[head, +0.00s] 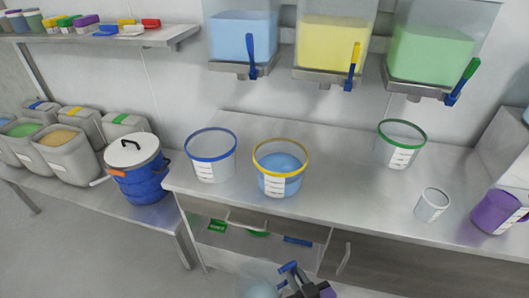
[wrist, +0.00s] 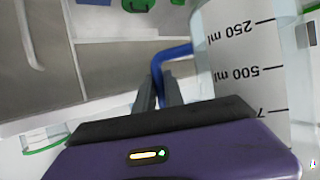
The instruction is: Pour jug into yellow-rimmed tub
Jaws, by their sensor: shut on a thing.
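The yellow-rimmed tub (head: 281,185) stands on the steel counter and holds blue material. My gripper (head: 300,287) is at the bottom edge of the head view, low in front of the counter. It is shut on the blue handle (wrist: 166,62) of a clear jug (wrist: 238,62), with the fingers (wrist: 168,93) around the handle in the wrist view. The jug has black ml marks, which appear upside down there. Only part of the jug (head: 257,284) shows in the head view, left of my gripper and apart from the tub. Its contents are unclear.
A blue-rimmed tub (head: 211,165) stands just left of the yellow-rimmed one. A green-rimmed tub (head: 400,150), a small clear cup (head: 432,206) and a purple jug (head: 494,212) stand to the right. Dispensers with levers (head: 355,62) hang above. An open drawer (head: 260,239) is below the counter.

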